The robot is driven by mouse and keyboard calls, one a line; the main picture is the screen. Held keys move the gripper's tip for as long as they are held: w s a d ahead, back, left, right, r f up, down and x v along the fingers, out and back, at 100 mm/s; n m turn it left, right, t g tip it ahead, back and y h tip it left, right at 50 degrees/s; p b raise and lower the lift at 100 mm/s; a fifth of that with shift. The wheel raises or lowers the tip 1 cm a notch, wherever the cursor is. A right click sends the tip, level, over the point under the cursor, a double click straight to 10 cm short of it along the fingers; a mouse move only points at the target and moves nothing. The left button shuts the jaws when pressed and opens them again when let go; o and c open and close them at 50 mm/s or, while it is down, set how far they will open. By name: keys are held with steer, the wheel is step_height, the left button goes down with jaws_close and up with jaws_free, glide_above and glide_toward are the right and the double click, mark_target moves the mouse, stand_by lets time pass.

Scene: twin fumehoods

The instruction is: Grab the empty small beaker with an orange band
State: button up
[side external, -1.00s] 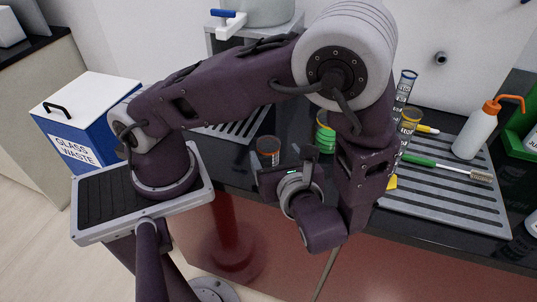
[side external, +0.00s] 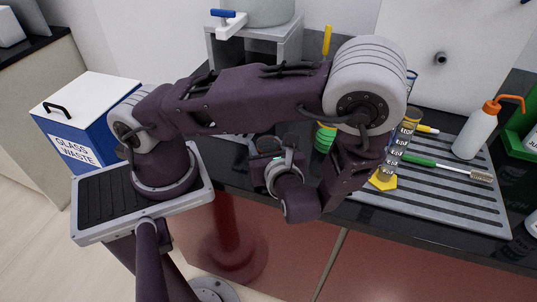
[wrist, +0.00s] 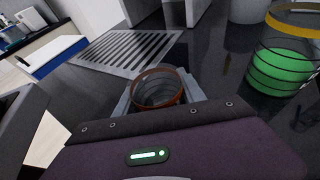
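The small beaker with an orange band (wrist: 158,88) stands upright on the dark counter in the wrist view. Its inside looks empty. My gripper (wrist: 158,92) has one grey finger on each side of the beaker, with the beaker's rim between them. The fingers look spread, and I cannot make out firm contact. In the side view my gripper (side external: 263,160) is low at the counter's front edge, and it and my arm mostly hide the beaker. A larger beaker with green liquid and a yellow band (wrist: 285,65) stands to the right in the wrist view.
A grey slotted tray (wrist: 125,50) lies behind the beaker. A cylinder with a yellow base (side external: 384,180), a brush (side external: 440,168) and an orange-capped wash bottle (side external: 475,132) are to the right. A blue glass-waste box (side external: 85,120) is at left.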

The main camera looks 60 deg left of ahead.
steer(key=c, duration=0.4)
steer(key=shift+r, duration=0.1)
